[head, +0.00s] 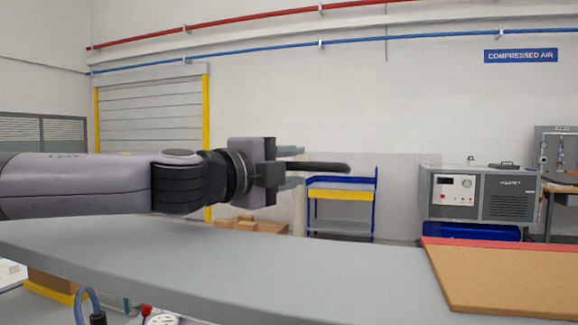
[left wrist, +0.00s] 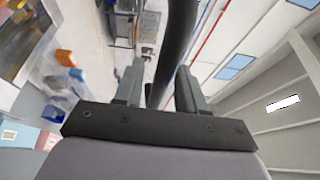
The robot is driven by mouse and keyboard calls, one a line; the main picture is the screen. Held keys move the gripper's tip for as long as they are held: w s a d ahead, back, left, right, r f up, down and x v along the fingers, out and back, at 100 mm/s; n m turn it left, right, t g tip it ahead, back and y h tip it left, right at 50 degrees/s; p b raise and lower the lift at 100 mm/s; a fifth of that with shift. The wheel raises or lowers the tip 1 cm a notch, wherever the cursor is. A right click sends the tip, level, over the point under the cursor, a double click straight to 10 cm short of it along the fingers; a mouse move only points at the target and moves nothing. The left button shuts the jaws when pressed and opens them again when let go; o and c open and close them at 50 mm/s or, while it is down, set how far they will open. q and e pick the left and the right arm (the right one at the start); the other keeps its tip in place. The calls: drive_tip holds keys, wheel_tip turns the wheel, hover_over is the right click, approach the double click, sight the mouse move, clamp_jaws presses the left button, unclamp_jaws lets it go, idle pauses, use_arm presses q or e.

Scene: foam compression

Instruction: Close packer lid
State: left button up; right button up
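My left gripper (head: 296,167) reaches in from the left above a broad grey panel (head: 230,268). Its two fingers are apart, one above and one below a black rounded bar (head: 328,167). In the left wrist view the bar (left wrist: 178,40) runs lengthwise between the spread fingers of the gripper (left wrist: 160,66), with a gap at least on the left side. I cannot tell what the bar is fixed to. The grey panel lies across the foreground; I cannot tell for sure whether it is the packer lid. My right gripper is not in view.
A brown board (head: 510,280) with a red edge lies at the lower right. A blue and yellow cart (head: 341,194) and a grey compressor unit (head: 482,193) stand at the back wall. Cardboard boxes (head: 247,225) are on the floor behind the panel. The panel's top is clear.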

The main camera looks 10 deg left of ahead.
use_arm(q)
clamp_jaws()
drive_tip(key=shift+w, duration=0.4)
drive_tip(key=w+d+f+g, duration=0.1)
drive_tip(key=w+d+f, duration=0.1)
drive_tip(key=w, duration=0.9)
drive_tip(key=shift+d+f+y, duration=0.25)
drive_tip(key=shift+f+y, duration=0.15)
drive_tip(key=shift+f, duration=0.2)
drive_tip(key=shift+o, duration=0.2)
unclamp_jaws()
drive_tip(key=shift+o, duration=0.7)
drive_tip(key=shift+r+n, duration=0.15)
drive_tip(key=shift+n, duration=0.15)
drive_tip(key=shift+a, duration=0.1)
